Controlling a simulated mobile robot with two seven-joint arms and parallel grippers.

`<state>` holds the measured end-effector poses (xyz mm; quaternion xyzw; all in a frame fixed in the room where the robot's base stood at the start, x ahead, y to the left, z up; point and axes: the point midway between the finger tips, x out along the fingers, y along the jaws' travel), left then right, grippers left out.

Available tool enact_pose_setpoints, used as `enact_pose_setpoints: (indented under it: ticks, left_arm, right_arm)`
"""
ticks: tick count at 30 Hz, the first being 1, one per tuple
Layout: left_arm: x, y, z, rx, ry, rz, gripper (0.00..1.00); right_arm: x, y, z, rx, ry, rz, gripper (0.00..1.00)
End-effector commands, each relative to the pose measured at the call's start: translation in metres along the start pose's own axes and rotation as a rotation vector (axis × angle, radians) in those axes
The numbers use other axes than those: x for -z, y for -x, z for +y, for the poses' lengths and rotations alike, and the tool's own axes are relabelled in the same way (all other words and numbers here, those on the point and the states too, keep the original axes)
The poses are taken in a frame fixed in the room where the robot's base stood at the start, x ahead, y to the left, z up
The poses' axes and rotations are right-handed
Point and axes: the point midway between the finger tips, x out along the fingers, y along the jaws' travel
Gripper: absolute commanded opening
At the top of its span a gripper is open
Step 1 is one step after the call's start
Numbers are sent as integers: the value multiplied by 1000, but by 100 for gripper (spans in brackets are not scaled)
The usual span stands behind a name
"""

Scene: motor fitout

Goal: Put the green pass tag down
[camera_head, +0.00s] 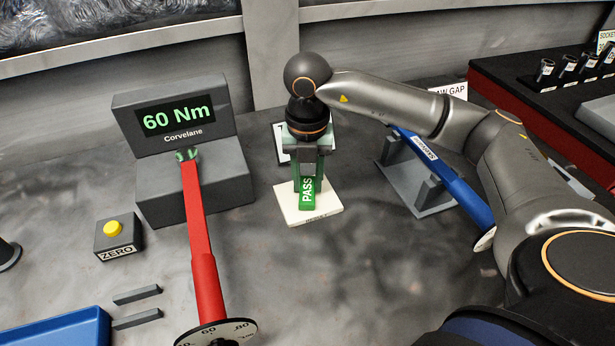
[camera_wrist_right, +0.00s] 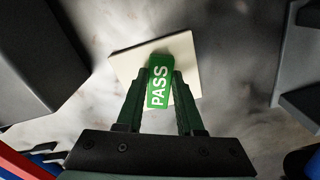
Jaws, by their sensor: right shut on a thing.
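The green pass tag (camera_head: 307,193) with white PASS lettering is at a cream square plate (camera_head: 328,208) in the middle of the bench. My right gripper (camera_head: 308,178) points down and is shut on the tag. In the right wrist view the tag (camera_wrist_right: 159,84) sits between the two green fingers (camera_wrist_right: 160,98), over the cream plate (camera_wrist_right: 125,62). I cannot tell whether the tag touches the plate. Small lettering shows on the plate's front edge. My left gripper is not in view.
Left stands a grey tester (camera_head: 200,190) reading 60 Nm, with a red torque wrench (camera_head: 198,230) on it. A yellow-button ZERO box (camera_head: 118,239) and blue tray (camera_head: 62,328) lie further left. A blue wrench (camera_head: 462,192) rests on a grey cradle (camera_head: 408,180) at right. The front bench middle is clear.

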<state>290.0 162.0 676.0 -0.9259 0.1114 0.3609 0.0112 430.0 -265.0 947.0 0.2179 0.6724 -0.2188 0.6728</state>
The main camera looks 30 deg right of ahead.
Motion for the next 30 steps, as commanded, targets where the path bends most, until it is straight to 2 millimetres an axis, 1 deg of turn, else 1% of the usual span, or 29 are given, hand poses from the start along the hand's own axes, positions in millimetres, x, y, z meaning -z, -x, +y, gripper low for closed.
enact_pose_setpoints:
  ticks: [5,9,10,17,18,25,29,30]
  left_arm:
    - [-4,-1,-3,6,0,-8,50]
    - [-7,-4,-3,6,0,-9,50]
    - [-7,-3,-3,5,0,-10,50]
    - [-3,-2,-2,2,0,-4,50]
    - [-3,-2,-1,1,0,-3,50]
    - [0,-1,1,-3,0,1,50]
    - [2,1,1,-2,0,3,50]
    - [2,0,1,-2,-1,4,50]
  right_arm:
    - [0,0,0,0,0,0,0]
    - [0,-5,0,0,0,0,0]
    - [0,-4,0,0,0,0,38]
    - [0,-3,0,0,0,0,64]
    - [0,-3,0,0,0,0,66]
    - [0,-2,0,-1,0,0,66]
    - [0,7,1,-3,0,-2,66]
    - [0,12,1,-3,0,-3,66]
